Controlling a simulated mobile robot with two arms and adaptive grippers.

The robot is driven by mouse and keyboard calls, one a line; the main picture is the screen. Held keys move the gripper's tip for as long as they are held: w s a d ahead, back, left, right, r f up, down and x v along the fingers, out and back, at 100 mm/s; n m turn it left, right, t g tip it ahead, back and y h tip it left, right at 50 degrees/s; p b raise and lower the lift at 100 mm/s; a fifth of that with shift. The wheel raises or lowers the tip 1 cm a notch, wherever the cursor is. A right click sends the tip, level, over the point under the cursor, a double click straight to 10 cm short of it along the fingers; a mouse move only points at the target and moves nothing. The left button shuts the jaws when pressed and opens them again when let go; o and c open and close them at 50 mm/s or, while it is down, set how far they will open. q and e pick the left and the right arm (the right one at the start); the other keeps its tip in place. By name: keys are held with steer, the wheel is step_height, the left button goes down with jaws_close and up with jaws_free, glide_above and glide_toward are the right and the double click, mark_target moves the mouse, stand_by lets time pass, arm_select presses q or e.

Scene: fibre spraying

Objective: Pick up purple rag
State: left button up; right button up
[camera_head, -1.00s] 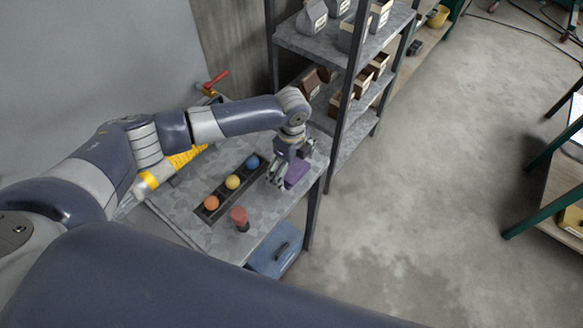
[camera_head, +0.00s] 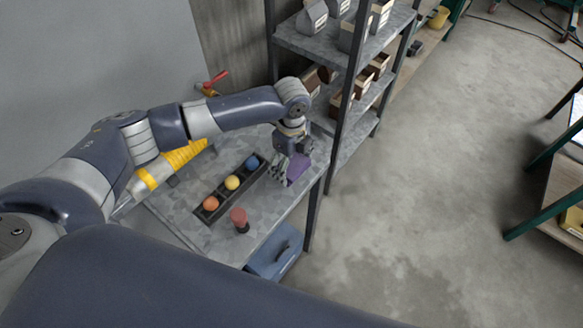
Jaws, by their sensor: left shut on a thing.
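The purple rag (camera_head: 298,168) is at the right end of the grey table (camera_head: 262,222), near the edge by the shelf. My left gripper (camera_head: 288,172) is over the rag from above and shut on it. The rag shows on the right side of the fingers; part of it is hidden behind them. Whether it is clear of the tabletop, I cannot tell. My right gripper is not in view.
A black tray holds an orange ball (camera_head: 211,203), a yellow ball (camera_head: 232,182) and a blue ball (camera_head: 252,162). A red-topped object (camera_head: 239,218) stands near the front edge. A metal shelf (camera_head: 340,120) with boxes stands close on the right.

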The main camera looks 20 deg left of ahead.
arm_select(q)
steer(key=s+d+r+b, duration=0.1)
steer(key=s, duration=0.7)
steer(key=s+d+r+b, duration=0.1)
steer(key=s+d+b, duration=0.1)
steer(key=s, duration=0.5)
steer(key=shift+s+r, duration=0.4)
